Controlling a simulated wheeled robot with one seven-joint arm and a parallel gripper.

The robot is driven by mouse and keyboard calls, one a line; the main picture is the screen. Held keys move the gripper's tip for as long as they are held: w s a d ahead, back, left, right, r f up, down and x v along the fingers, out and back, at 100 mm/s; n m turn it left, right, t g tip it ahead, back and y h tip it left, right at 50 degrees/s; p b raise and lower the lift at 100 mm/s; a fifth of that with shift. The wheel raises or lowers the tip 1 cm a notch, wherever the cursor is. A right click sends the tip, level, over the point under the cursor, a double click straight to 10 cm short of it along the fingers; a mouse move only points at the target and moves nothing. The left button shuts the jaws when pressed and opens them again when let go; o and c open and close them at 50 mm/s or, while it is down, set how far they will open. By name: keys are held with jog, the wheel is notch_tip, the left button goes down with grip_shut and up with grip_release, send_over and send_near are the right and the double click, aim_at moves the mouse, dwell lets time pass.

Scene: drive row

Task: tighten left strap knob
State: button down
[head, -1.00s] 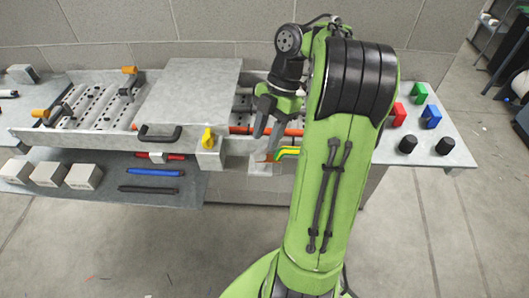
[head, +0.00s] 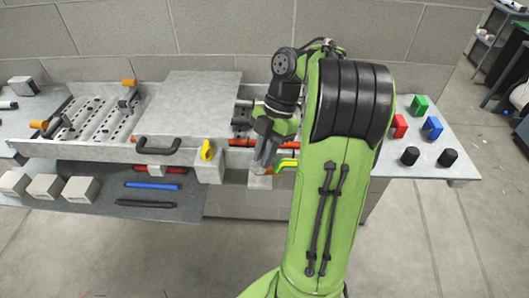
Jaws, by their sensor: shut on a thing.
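My gripper (head: 264,160) points down in front of the bench's front face, right of a grey box with a yellow handle. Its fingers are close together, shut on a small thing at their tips. I take it for the left strap knob, but the fingers cover it and its turn cannot be seen. A green-and-yellow striped strap (head: 287,162) with a copper-coloured end meets the fingertips from the right. A pale grey block (head: 260,183) sits just below them. My arm hides whatever lies further right along the strap.
The yellow handle (head: 207,150) stands close left of my gripper. A black pull handle (head: 158,146) juts out further left. A lower shelf holds several pale boxes (head: 80,188) and rods. Black cylinders (head: 447,157) stand at right.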

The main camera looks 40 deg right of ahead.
jog(key=shift+m, duration=0.3)
jog(key=m+t, duration=0.1)
jog(key=m, duration=0.1)
jog(key=m+t, duration=0.1)
jog(key=m, duration=0.1)
jog(key=shift+s+a+m+b, duration=0.1)
jog(key=shift+s+m+b, duration=0.2)
jog(key=shift+s, duration=0.05)
jog(key=m, duration=0.1)
jog(key=m+t+h+b, duration=0.1)
jog(key=m, duration=0.3)
jog(key=shift+s+a+t+h+b, duration=0.2)
jog(key=shift+s+t+h+b, duration=0.1)
jog(key=shift+t, duration=0.1)
jog(key=m, duration=0.1)
jog(key=m+h+b, duration=0.1)
jog(key=m, duration=0.1)
jog(key=m+t, duration=0.1)
jog(key=m, duration=0.1)
jog(key=shift+s+a+h+b, duration=0.1)
jog(key=shift+a+h+b, duration=0.2)
jog(key=shift+b, duration=0.1)
jog(key=m, duration=0.1)
jog(key=m+h+b, duration=0.1)
jog(key=m, duration=0.2)
jog(key=shift+a+m+h+b, duration=0.25)
jog(key=shift+m+h+b, duration=0.05)
jog(key=shift+h, duration=0.1)
jog(key=shift+s, duration=0.1)
